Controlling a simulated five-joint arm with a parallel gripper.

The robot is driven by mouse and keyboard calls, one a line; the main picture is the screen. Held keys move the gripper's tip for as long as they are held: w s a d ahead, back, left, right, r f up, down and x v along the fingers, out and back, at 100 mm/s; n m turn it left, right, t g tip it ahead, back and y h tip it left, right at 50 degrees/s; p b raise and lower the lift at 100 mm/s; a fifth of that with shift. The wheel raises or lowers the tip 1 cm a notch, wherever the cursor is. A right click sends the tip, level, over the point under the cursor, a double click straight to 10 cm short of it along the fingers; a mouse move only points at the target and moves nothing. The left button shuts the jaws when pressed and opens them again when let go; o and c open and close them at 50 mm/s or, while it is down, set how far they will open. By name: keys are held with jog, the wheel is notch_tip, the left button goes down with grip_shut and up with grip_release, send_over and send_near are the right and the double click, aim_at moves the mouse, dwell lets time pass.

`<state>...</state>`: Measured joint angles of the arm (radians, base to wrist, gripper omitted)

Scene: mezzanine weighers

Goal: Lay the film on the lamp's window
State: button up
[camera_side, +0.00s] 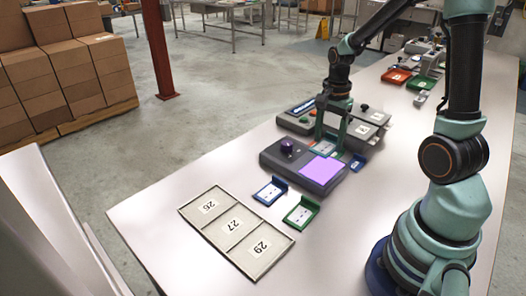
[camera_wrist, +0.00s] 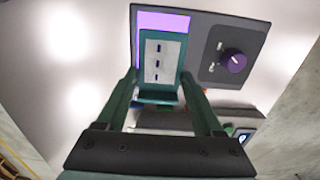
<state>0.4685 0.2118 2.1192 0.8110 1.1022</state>
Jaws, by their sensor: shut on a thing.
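The lamp (camera_side: 276,160) is a dark box with a lit violet window (camera_side: 321,170) and a purple knob (camera_side: 287,146). In the wrist view the lamp (camera_wrist: 206,85) shows its window (camera_wrist: 148,22) at left and its knob (camera_wrist: 234,61) at right. My gripper (camera_wrist: 158,88) is shut on a teal-framed film (camera_wrist: 161,62) with a pale middle and dark marks. In the wrist view the film covers part of the window. In the side view my gripper (camera_side: 328,137) is at the lamp's far edge; I cannot tell whether the film touches it.
A blue-framed piece (camera_side: 270,191) and a green-framed piece (camera_side: 301,213) lie in front of the lamp, and a small blue one (camera_side: 357,162) to its right. A tray (camera_side: 230,248) with slots labelled 26, 27 and 29 is nearer. Another grey device (camera_side: 296,120) stands behind the lamp.

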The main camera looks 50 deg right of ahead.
aim_at(324, 167)
jog(key=shift+f, duration=3.4)
jog(key=shift+f, duration=0.15)
jog(key=o, duration=1.3)
notch_tip(324, 167, up, 11)
jog(key=shift+r, duration=0.15)
jog(key=shift+a+r, duration=0.1)
jog(key=shift+r, duration=0.5)
jog(key=s+a+r+n+t, duration=0.1)
jog(key=a+r+n+t, duration=0.1)
jog(key=a+n, duration=0.3)
jog(key=s+a+r+n+t, duration=0.1)
jog(key=a+r+n, duration=0.3)
jog(key=n, duration=0.3)
jog(key=s+a+r+n+t, duration=0.1)
jog(key=a+r+n+t, duration=0.1)
jog(key=a+n, duration=0.4)
jog(key=shift+a+r+t, duration=0.3)
jog(key=shift+a+r, duration=0.05)
jog(key=shift+r, duration=0.15)
